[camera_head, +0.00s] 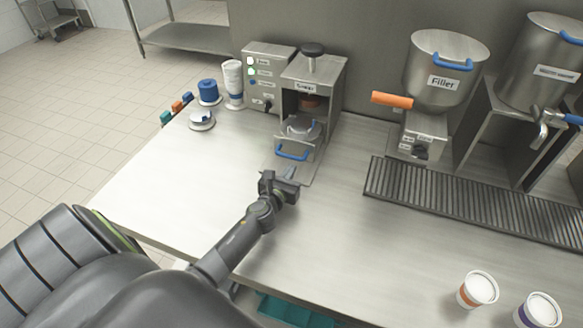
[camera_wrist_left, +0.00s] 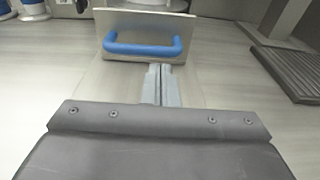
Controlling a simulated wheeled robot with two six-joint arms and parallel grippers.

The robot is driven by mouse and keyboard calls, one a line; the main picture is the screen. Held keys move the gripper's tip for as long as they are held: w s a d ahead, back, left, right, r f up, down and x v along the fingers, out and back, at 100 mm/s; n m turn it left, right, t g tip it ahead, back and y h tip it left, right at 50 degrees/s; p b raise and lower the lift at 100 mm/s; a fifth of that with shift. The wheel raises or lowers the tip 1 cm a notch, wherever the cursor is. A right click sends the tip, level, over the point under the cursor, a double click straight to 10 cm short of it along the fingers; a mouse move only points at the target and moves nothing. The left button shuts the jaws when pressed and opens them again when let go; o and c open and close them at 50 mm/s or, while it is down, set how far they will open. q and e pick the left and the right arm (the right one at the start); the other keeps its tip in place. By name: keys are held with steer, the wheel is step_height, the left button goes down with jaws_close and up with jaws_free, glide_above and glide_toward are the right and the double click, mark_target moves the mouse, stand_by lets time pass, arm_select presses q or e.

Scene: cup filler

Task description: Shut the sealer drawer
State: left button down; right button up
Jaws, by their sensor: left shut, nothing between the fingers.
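The sealer (camera_head: 314,84) is a steel machine at the back of the counter with a black knob on top. Its drawer (camera_head: 302,130) sticks out at the front, with a round holder on it and a blue handle (camera_head: 291,153) on its front plate. In the left wrist view the drawer front (camera_wrist_left: 190,25) and its blue handle (camera_wrist_left: 143,47) stand straight ahead. My left gripper (camera_head: 288,174) is shut and empty, just in front of the handle and apparently apart from it. Its closed fingertips (camera_wrist_left: 158,72) point at the drawer front. My right gripper is not in view.
A control box (camera_head: 266,78) stands left of the sealer, with a cup stack (camera_head: 233,82) and a blue roll (camera_head: 208,92) beside it. The filler (camera_head: 440,75) and a slatted drip tray (camera_head: 470,200) are at right. Two cups (camera_head: 478,289) stand at front right.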

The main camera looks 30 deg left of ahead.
mark_target(298, 139)
arm_select(q)
steer(key=shift+w+a+r, duration=0.15)
steer(key=shift+w, duration=0.55)
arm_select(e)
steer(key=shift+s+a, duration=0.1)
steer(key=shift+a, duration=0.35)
arm_select(q)
steer(key=shift+w, duration=0.1)
